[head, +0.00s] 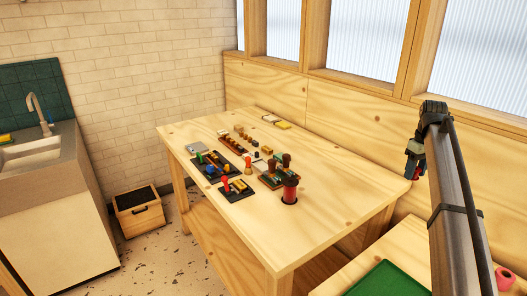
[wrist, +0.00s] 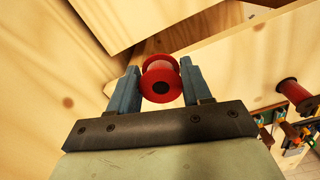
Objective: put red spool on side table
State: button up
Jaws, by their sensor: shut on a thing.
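My gripper (wrist: 160,76) is shut on a red spool (wrist: 161,82). The spool sits between the two blue fingers, with its dark hub hole facing the wrist camera. In the head view my gripper (head: 413,162) is raised at the right, beyond the right end of the large wooden table, and the held spool shows only as a small bit of red. A pale wooden surface (head: 345,279), perhaps the side table, is at the lower right, below my arm. It is partly cut off by the frame and hidden by my arm.
The large table (head: 310,236) holds several tools, blocks and trays. A second red spool-like cylinder (head: 290,192) stands on it. A green mat (head: 378,280) and a small red ring-shaped thing (head: 505,279) are at the lower right. The wood-panelled wall (head: 345,115) rises behind.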

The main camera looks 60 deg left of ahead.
jog(key=m, duration=0.1)
send_over(342, 197)
jog(key=shift+f, duration=7.55)
jog(key=shift+f, duration=0.15)
jog(key=o, duration=1)
jog(key=shift+o, duration=0.2)
notch_tip(342, 197, up, 12)
